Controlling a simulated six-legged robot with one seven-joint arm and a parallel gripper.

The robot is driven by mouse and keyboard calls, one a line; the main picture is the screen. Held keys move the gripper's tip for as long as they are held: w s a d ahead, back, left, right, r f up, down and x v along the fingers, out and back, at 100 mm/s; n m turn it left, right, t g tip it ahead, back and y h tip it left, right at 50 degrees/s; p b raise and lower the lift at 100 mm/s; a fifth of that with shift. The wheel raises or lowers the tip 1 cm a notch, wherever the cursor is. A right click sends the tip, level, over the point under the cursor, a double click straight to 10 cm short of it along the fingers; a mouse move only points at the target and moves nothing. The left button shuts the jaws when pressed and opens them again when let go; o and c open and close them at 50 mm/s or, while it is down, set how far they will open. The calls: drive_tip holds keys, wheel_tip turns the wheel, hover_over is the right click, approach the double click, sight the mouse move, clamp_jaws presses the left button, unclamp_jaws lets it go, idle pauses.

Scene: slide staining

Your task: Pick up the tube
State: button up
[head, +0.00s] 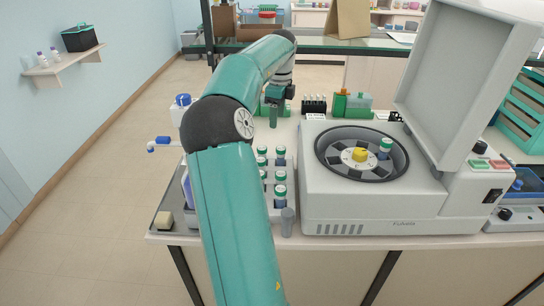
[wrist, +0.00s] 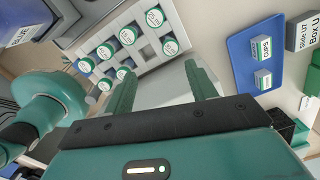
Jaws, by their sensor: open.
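Several tubes with green-rimmed white caps (head: 280,176) stand upright in a pale rack (head: 269,196) left of the centrifuge. In the wrist view, the capped tubes (wrist: 154,17) and the rack (wrist: 148,50) lie beyond my fingers, with an empty slot among them. Another capped tube (head: 385,147) sits in the open centrifuge rotor. I cannot tell which tube is meant. My gripper (head: 274,117) is behind the rack, near the back of the bench. In the wrist view, my gripper (wrist: 160,80) is open, with no tube between its fingers.
The centrifuge (head: 375,205) has its lid (head: 445,75) raised on the right. A grey cylinder (head: 288,221) stands at the front. A blue tray (wrist: 250,72) holds two small labelled items.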

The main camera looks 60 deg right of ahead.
drive_tip(key=d+f+m, duration=0.1)
drive_tip(key=d, duration=0.1)
hover_over(281, 148)
drive_tip(key=shift+g, duration=0.3)
wheel_tip(281, 148, down, 8)
drive_tip(key=shift+w+r, duration=0.1)
drive_tip(key=shift+w, duration=0.05)
drive_tip(key=shift+f, duration=0.35)
drive_tip(key=shift+s+f, duration=0.15)
drive_tip(key=shift+s, duration=0.05)
wheel_tip(281, 148, down, 5)
drive_tip(key=shift+r, duration=0.1)
drive_tip(key=c, duration=1.1)
drive_tip(key=shift+o, duration=0.2)
